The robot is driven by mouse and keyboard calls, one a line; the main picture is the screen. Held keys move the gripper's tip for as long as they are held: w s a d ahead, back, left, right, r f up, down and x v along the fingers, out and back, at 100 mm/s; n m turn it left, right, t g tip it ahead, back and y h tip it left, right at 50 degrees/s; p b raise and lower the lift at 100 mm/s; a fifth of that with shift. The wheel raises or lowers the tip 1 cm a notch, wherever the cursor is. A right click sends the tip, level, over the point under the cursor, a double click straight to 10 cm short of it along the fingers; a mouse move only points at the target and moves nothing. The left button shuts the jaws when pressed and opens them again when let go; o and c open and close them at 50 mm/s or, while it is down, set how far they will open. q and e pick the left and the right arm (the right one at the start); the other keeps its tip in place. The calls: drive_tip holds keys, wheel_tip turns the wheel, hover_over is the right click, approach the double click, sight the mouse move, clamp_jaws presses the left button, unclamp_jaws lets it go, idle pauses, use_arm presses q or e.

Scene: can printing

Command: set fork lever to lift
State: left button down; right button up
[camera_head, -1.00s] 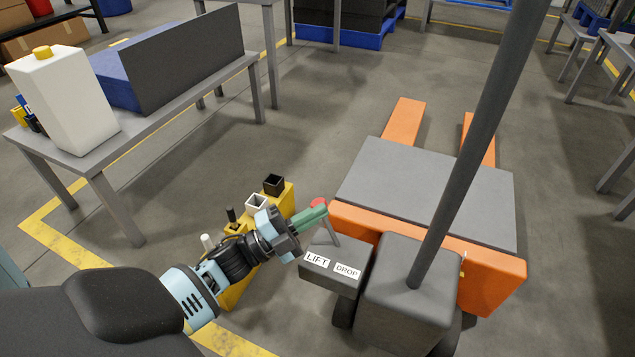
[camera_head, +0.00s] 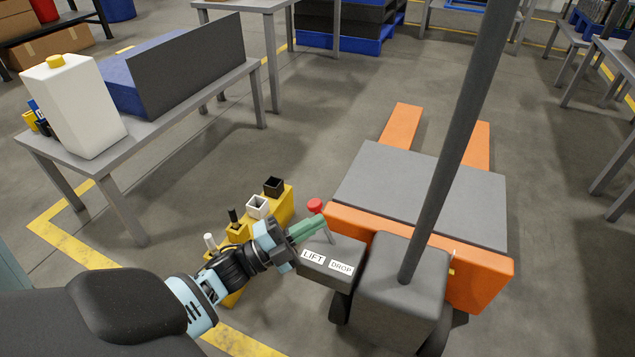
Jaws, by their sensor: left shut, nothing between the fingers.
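The fork lever, a short grey rod with a red knob (camera_head: 315,206), stands on a dark grey box with white LIFT (camera_head: 313,257) and DROP (camera_head: 341,268) labels. The box sits beside the grey housing of the orange pallet jack (camera_head: 345,219). The lever leans toward the LIFT side, up and left in the picture. My left gripper (camera_head: 322,220) is shut and empty, with its green fingers just below the knob and in front of the rod. I cannot tell whether they touch it. My right gripper is out of view.
A yellow holder (camera_head: 284,206) with small black and white containers stands on the floor behind my left gripper. A grey table (camera_head: 170,120) with a white jug (camera_head: 75,107) is at the left. The jack's tall handle (camera_head: 460,140) rises at the right.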

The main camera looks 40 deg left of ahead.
use_arm(q)
drive_tip(key=v, duration=0.8)
drive_tip(key=shift+f+p, duration=0.35)
drive_tip(key=shift+p, duration=0.05)
drive_tip(key=shift+w, duration=0.15)
